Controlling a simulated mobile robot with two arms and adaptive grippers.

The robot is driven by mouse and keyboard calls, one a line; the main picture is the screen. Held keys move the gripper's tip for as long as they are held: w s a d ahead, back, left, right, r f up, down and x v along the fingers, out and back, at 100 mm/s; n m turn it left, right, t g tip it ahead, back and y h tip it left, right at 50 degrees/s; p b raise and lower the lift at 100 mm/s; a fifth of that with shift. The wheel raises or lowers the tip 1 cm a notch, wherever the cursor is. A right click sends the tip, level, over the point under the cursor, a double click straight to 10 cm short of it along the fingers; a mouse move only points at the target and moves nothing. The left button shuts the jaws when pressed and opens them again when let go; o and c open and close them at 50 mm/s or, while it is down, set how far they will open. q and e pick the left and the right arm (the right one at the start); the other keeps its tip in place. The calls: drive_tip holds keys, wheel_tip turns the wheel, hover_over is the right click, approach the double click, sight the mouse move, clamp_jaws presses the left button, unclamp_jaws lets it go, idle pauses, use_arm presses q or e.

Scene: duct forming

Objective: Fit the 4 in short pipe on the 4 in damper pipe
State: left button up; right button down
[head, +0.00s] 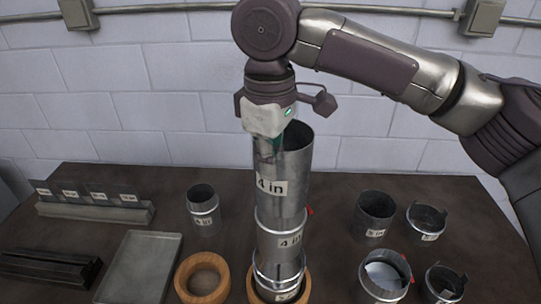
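A tall stack of grey metal pipe pieces stands a little right of centre. Its upper pipe (282,187) is labelled "4 in" and is open at the top. It meets a lower piece (290,243), also labelled "4 in", at a ringed seam; a small red tab shows beside that seam. I cannot tell for sure which piece is the damper pipe. My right gripper (268,146) points down at the upper pipe's left rim, its fingers seemingly closed on the wall; the pipe partly hides them. My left gripper is out of view.
A wooden ring (202,279) lies left of the stack; another ring (253,290) is under its base. A short pipe (204,211) stands left. Several pipes and collars, including a "5 in" pipe (374,213), stand right. A grey tray (139,268) lies front left.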

drive_tip(key=shift+f+b, duration=0.45)
drive_tip(key=shift+f, duration=1.65)
drive_tip(key=c, duration=1.2)
unclamp_jaws()
drive_tip(key=shift+c, duration=0.2)
wheel_tip(320, 180, up, 12)
